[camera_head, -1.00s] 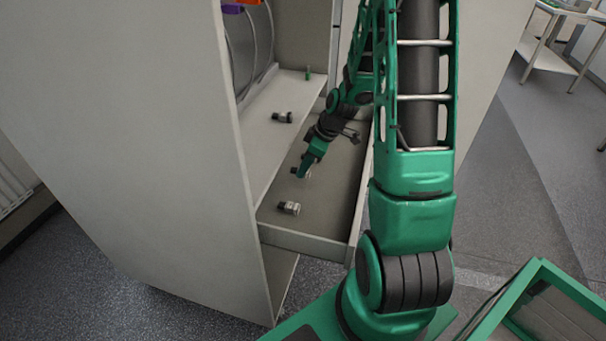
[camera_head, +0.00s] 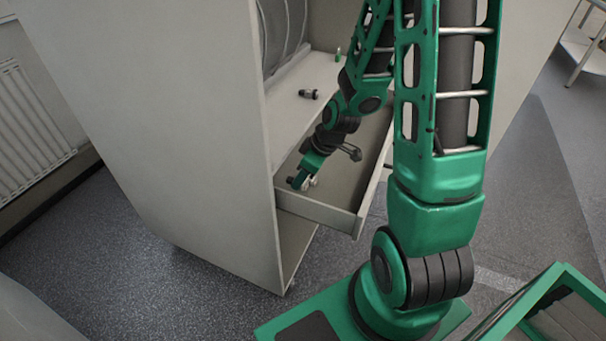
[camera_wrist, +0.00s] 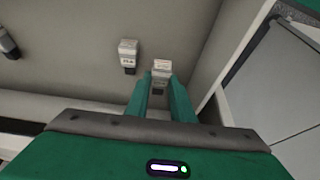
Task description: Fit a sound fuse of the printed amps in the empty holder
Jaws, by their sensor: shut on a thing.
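My gripper (camera_head: 300,184) reaches down into the open drawer near its front end. In the wrist view its two green fingers (camera_wrist: 162,88) are closed on a pale fuse (camera_wrist: 162,68) with small print. A second pale fuse with a dark end (camera_wrist: 128,52) lies on the drawer floor beside it, to the left and apart. In the head view the gripper partly hides these fuses, and a pale piece (camera_head: 312,182) shows beside the fingers. The print is too small to read, and I cannot tell whether either fuse is sound. I cannot make out the empty holder.
The drawer (camera_head: 318,212) stands out of a grey cabinet (camera_head: 190,130), with walls close around my gripper. A dark and pale cylindrical part (camera_head: 309,94) lies on the shelf above, with a small green item (camera_head: 338,56) farther back. Floor is clear at left.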

